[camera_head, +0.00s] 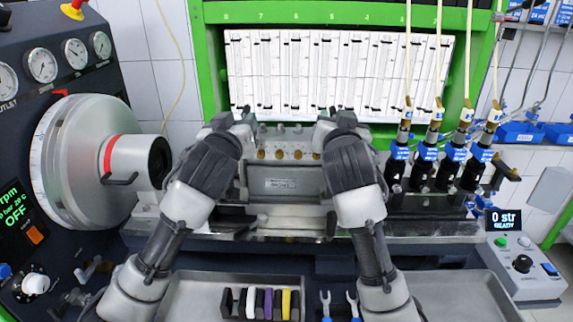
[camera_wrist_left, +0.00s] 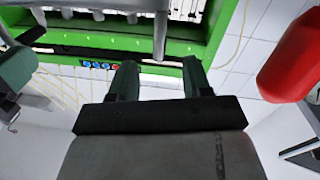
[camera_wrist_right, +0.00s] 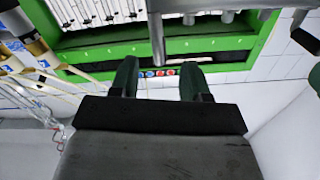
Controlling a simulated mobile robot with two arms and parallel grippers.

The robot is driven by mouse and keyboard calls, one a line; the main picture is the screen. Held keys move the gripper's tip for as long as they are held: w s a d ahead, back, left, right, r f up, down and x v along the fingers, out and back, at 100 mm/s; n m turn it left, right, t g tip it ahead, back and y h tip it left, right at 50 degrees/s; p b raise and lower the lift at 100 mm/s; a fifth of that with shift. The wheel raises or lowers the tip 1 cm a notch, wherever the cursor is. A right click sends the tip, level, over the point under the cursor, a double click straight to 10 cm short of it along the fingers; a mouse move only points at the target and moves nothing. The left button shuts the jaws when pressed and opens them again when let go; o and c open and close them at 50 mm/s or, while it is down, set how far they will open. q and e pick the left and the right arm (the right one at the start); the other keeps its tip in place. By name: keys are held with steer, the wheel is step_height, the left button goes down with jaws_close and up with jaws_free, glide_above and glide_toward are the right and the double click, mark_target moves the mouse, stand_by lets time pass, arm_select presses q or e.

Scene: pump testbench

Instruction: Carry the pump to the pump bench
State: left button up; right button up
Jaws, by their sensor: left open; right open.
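A metal block with a nameplate, which looks like the pump (camera_head: 280,184), sits upright at the centre of the head view, on a metal ledge (camera_head: 430,228) in front of a green-framed bench (camera_head: 290,12). Brass fittings line its top. My left gripper (camera_head: 243,124) is at its upper left and my right gripper (camera_head: 328,122) at its upper right. Both are open. In the left wrist view, nothing is between the fingers of my left gripper (camera_wrist_left: 160,75). In the right wrist view, my right gripper (camera_wrist_right: 157,77) is also empty. My forearms hide the block's sides.
A control panel with gauges and a large round wheel (camera_head: 70,165) stands at left. Blue-and-black valves with hoses (camera_head: 425,165) stand right of the block. A counter box (camera_head: 525,262) is at far right.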

mark_target(243, 115)
arm_select(q)
steer(key=w, duration=0.4)
steer(key=w+d, duration=0.1)
steer(key=shift+w, duration=0.4)
arm_select(e)
steer(key=w, duration=0.6)
steer(key=shift+d, duration=0.2)
steer(key=shift+s, duration=0.1)
arm_select(q)
jaws_close()
arm_select(e)
jaws_close()
steer(key=shift+d, duration=0.1)
arm_select(q)
steer(key=shift+r, duration=0.25)
arm_select(e)
steer(key=shift+r, duration=0.25)
